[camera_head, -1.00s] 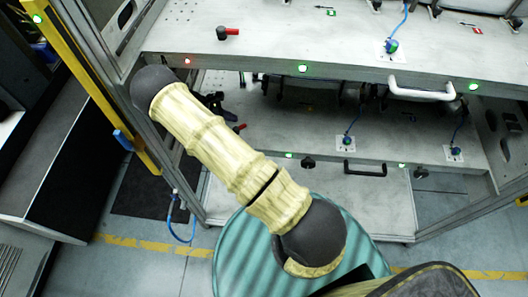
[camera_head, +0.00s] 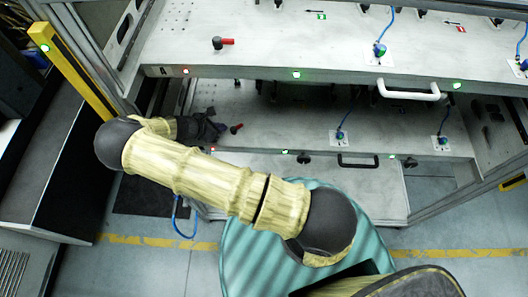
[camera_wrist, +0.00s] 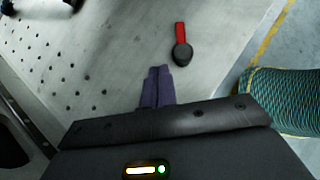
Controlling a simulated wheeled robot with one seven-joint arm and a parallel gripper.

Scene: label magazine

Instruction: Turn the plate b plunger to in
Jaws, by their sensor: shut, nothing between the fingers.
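The plate b plunger (camera_head: 237,128) is a dark round knob with a red handle on the lower grey plate (camera_head: 270,135). I take this lower plate as plate b; its letter is hidden. The plunger also shows in the wrist view (camera_wrist: 181,50), its red handle pointing up in the picture. My gripper (camera_wrist: 157,72) has purple fingers pressed together, empty, just left of and below the knob in the wrist view, apart from it. In the head view my gripper (camera_head: 219,128) is beside the plunger's left side, partly hidden by my wrist.
The upper plate (camera_head: 290,35), marked A, overhangs and carries a similar red-handled plunger (camera_head: 222,43) and a white handle (camera_head: 408,90). A black handle (camera_head: 358,161) is on the lower front. A yellow post (camera_head: 75,75) stands left. Bare plate with small holes lies left in the wrist view.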

